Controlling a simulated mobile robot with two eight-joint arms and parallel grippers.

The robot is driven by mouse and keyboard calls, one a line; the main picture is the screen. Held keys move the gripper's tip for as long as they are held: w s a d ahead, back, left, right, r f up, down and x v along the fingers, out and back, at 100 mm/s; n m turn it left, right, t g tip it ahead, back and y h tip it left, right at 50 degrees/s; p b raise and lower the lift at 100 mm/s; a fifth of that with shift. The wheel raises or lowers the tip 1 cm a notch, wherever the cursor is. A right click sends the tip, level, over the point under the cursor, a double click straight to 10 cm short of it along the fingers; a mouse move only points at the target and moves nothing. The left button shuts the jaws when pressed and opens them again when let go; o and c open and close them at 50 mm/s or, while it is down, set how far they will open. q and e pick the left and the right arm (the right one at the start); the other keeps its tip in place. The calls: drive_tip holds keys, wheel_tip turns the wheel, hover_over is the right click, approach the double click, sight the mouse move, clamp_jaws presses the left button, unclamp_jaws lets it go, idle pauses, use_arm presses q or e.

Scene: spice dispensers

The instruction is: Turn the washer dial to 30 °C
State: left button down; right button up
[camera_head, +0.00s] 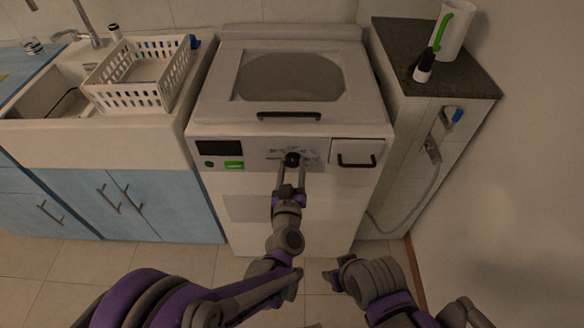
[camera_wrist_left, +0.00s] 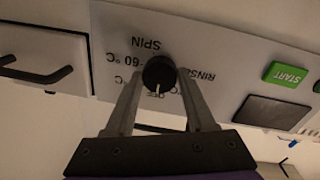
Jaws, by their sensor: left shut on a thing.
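The washer (camera_head: 262,212) stands in the middle of the head view, with a light grey control panel on its front. Its black round dial (camera_head: 292,159) also shows large in the left wrist view (camera_wrist_left: 158,72). My left gripper (camera_head: 291,163) is at the panel, its two fingers on either side of the dial and shut on it. In the left wrist view, which is upside down, the dial's white pointer line points down. SPIN, 60 °C and part of RINSE are readable around it; the other labels are partly hidden. My right gripper (camera_head: 334,277) is low, apart from the washer.
A green START button (camera_head: 234,165) and dark display (camera_head: 218,148) are left of the dial. A drawer handle (camera_head: 357,161) is to its right. A white basket (camera_head: 140,72) is by the sink; a dark-topped cabinet (camera_head: 420,60) stands right. Tiled floor is open in front.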

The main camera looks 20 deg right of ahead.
use_arm(q)
drive_tip(key=n+b, duration=0.1)
drive_tip(key=n, duration=0.3)
drive_tip(key=shift+f+n, duration=0.1)
drive_tip(key=shift+n, duration=0.3)
drive_tip(key=shift+n+t+b, duration=0.3)
drive_tip(key=shift+n+b, duration=0.15)
drive_tip(key=shift+n, duration=1.85)
drive_tip(key=shift+c, duration=1.2)
unclamp_jaws()
drive_tip(key=v, duration=1.1)
drive_tip(key=shift+d, duration=0.15)
